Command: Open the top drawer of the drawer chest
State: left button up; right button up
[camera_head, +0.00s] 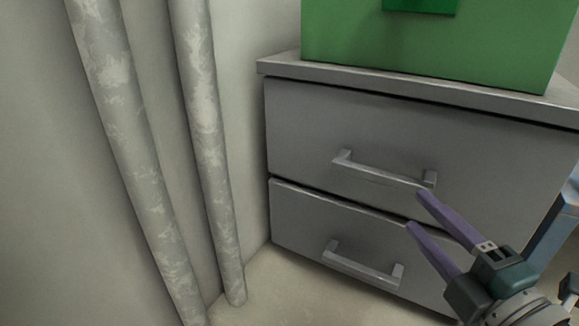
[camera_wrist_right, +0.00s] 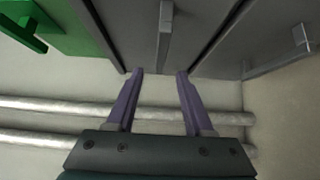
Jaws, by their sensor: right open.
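The grey drawer chest (camera_head: 300,67) stands against the wall in the head view. Its top drawer (camera_head: 300,130) looks closed and has a bar handle (camera_head: 385,171). My right gripper (camera_head: 413,211) is open, with purple fingers, in front of the chest just below the right end of that handle. In the right wrist view, the top drawer's handle (camera_wrist_right: 166,32) lies ahead of the gap between the open fingers (camera_wrist_right: 159,72), and nothing is between the fingertips. My left gripper is not in view.
A green box (camera_head: 430,45) stands on top of the chest. The lower drawer (camera_head: 300,225) has its own handle (camera_head: 362,266) and looks closed. Two worn pipes (camera_head: 207,120) run down the wall left of the chest. Bare floor (camera_head: 290,290) shows in front.

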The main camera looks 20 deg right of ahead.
aim_at(385, 181)
jog(key=w+b, duration=0.1)
jog(key=w, duration=0.2)
jog(key=w+b, duration=0.4)
jog(key=w, duration=0.1)
jog(key=shift+w+d+f, duration=0.25)
jog(key=shift+w+f, duration=0.05)
jog(key=shift+w+r+b, duration=0.15)
jog(key=shift+w+b, duration=0.15)
jog(key=shift+w, duration=0.25)
grip_shut()
dwell(0.6)
